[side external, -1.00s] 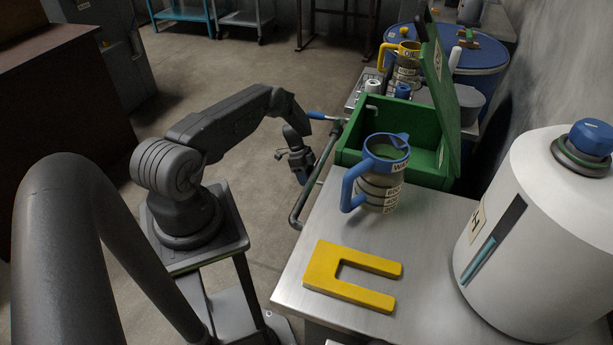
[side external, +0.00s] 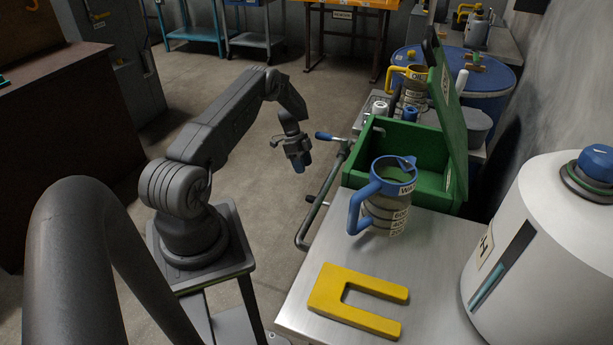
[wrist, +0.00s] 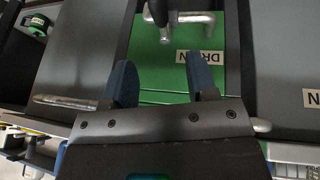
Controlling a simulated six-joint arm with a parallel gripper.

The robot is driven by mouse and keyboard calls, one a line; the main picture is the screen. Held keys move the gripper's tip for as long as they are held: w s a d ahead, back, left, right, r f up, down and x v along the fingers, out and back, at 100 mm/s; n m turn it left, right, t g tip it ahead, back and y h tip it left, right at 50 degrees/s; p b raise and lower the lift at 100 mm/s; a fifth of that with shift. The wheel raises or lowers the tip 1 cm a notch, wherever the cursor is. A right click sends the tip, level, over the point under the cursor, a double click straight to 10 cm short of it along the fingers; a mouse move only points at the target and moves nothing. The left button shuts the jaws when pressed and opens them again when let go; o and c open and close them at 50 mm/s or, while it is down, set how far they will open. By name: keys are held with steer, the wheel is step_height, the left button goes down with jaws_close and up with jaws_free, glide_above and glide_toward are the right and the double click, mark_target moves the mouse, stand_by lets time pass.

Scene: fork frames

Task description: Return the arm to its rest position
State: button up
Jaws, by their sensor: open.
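My gripper (side external: 298,163) hangs at the end of my raised arm, left of the metal table, over the floor. It points down. In the wrist view my gripper (wrist: 162,85) shows its two blue-padded fingers spread apart with nothing between them. Below the fingers in that view is a green surface (wrist: 160,65) with a label that is only partly readable. My gripper is clear of the jug and the green box in the side view.
A blue-handled jug (side external: 385,200) and a yellow U-shaped piece (side external: 350,315) are on the metal table (side external: 430,270). An open green box (side external: 410,150) stands behind the jug. A bent rail (side external: 318,205) runs along the table's left edge. A white tank (side external: 535,245) stands at right.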

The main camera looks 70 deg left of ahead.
steer(key=shift+s+a+r, duration=0.1)
steer(key=shift+a+r, duration=0.05)
steer(key=shift+r, duration=0.25)
